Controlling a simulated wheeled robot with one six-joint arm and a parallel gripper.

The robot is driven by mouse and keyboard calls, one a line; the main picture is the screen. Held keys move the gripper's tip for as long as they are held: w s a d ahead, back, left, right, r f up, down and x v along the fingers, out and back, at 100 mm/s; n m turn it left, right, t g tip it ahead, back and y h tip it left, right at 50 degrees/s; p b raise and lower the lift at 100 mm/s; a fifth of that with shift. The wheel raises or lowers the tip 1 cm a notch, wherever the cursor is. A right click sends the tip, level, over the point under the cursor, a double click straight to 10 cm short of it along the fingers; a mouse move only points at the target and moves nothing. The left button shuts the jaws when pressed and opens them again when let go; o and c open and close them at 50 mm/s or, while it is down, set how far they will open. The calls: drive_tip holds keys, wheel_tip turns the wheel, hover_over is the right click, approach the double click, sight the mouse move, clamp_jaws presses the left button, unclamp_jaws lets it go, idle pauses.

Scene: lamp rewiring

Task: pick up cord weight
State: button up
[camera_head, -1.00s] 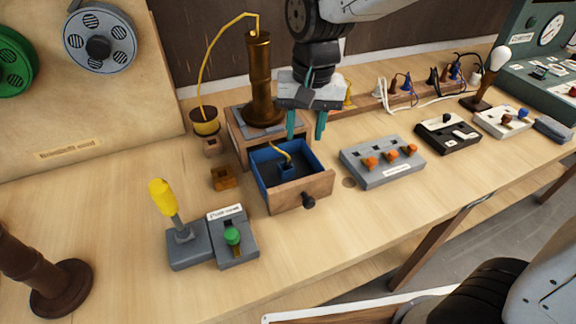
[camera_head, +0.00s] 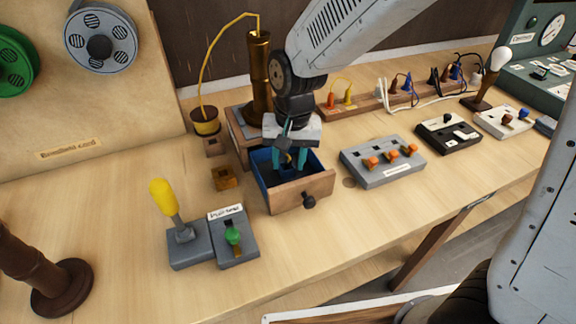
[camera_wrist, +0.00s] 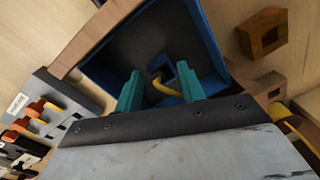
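A small dark blue block (camera_wrist: 184,72) with a curved yellow cord or hook sits inside the open blue-lined drawer (camera_head: 302,190); I take it to be the cord weight. My gripper (camera_head: 289,165) points down into the drawer and is open. In the wrist view its two teal fingers (camera_wrist: 160,84) are apart, with the yellow curve showing between them. The block appears just beyond the fingertips, and I cannot tell whether they touch it. In the head view my gripper mostly hides the block.
A brass column (camera_head: 260,80) with a yellow cord stands behind the drawer. A grey switch box (camera_head: 383,162) is at the drawer's right. A small wooden block (camera_head: 225,178) and a yellow-handled lever (camera_head: 165,198) are at its left.

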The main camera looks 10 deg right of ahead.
drive_tip(key=shift+c, duration=0.3)
clamp_jaws()
